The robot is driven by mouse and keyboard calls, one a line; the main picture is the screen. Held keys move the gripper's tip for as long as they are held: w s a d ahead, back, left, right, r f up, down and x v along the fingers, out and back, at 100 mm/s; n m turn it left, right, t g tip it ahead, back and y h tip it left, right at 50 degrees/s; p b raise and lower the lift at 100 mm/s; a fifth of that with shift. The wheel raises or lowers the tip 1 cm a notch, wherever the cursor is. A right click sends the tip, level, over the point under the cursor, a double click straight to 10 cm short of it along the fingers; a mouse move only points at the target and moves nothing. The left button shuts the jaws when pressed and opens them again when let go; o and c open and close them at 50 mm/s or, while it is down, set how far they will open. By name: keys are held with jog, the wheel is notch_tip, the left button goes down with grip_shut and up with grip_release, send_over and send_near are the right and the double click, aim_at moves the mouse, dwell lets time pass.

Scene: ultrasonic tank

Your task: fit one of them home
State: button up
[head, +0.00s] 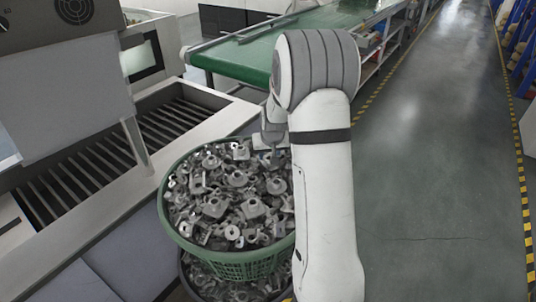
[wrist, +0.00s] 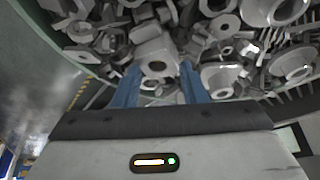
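Many grey cast metal parts (head: 215,205) fill a round green basket (head: 168,222). In the head view my arm stands in front of the basket's right side and my gripper (head: 270,140) is over its far right part, mostly hidden. In the wrist view the two blue fingers of my gripper (wrist: 161,67) are apart. A blocky metal part with a round hole (wrist: 154,50) lies between and just beyond the fingertips. I cannot tell whether the fingers touch it.
A machine with a slatted roller bed (head: 165,125) stands to the left. A green conveyor (head: 245,55) runs behind. Another dark basket of parts (head: 225,288) is under the green one. The grey floor (head: 435,150) on the right is clear.

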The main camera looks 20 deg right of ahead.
jog(key=shift+s+f, duration=0.2)
jog(key=b+v, duration=0.1)
jog(key=v, duration=0.7)
jog(key=shift+w, duration=0.25)
jog(key=shift+a+r, duration=0.1)
jog(key=shift+r, duration=0.1)
jog(key=s+a+r, duration=0.2)
jog(key=s+a, duration=0.2)
jog(key=s, duration=0.5)
jog(key=s+a+r+n+g, duration=0.1)
jog(key=s+a+r, duration=0.2)
jog(key=s, duration=0.7)
jog(key=s+a+r+n, duration=0.1)
jog(key=s+a, duration=0.4)
jog(key=s, duration=0.5)
jog(key=shift+r+y, duration=0.4)
jog(key=shift+r, duration=0.3)
jog(key=shift+w, duration=0.1)
